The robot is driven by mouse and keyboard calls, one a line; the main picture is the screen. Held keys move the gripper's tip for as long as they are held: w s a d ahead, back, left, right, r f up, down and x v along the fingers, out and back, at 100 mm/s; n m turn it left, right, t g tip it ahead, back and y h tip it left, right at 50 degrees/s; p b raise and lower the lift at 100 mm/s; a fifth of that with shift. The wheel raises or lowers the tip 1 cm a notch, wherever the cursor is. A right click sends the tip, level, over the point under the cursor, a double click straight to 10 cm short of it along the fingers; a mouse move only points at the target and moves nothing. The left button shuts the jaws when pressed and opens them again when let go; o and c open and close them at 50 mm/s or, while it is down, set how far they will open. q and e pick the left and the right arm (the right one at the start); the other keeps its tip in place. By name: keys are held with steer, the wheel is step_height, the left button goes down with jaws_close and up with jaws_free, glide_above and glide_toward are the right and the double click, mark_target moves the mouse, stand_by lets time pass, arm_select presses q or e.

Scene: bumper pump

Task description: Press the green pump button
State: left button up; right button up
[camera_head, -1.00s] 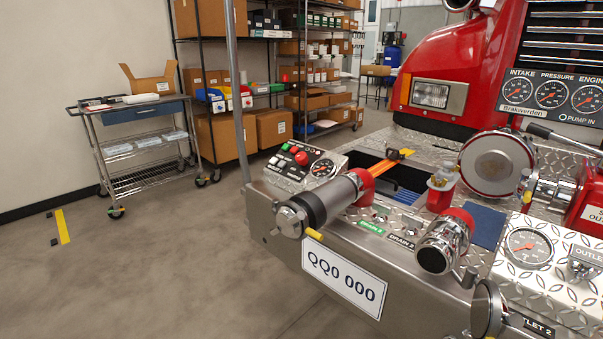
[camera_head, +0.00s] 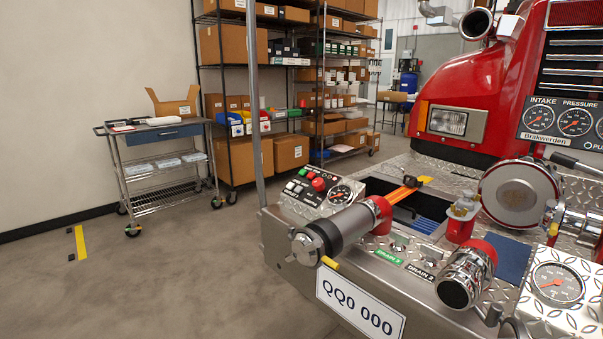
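A small control panel (camera_head: 296,198) sits on the left corner of the fire truck's metal bumper. It carries a small green button (camera_head: 303,172), a large red button (camera_head: 318,184), several small light buttons and a round gauge (camera_head: 341,194). The green button is near the panel's back edge, behind the large red one. Nothing covers it. Neither of my grippers is in view.
A capped pipe fitting (camera_head: 345,228) juts out in front of the panel, and a thin vertical pole (camera_head: 253,100) rises at its left. A cart (camera_head: 160,160) and shelves (camera_head: 290,95) stand behind. Floor left of the bumper is clear.

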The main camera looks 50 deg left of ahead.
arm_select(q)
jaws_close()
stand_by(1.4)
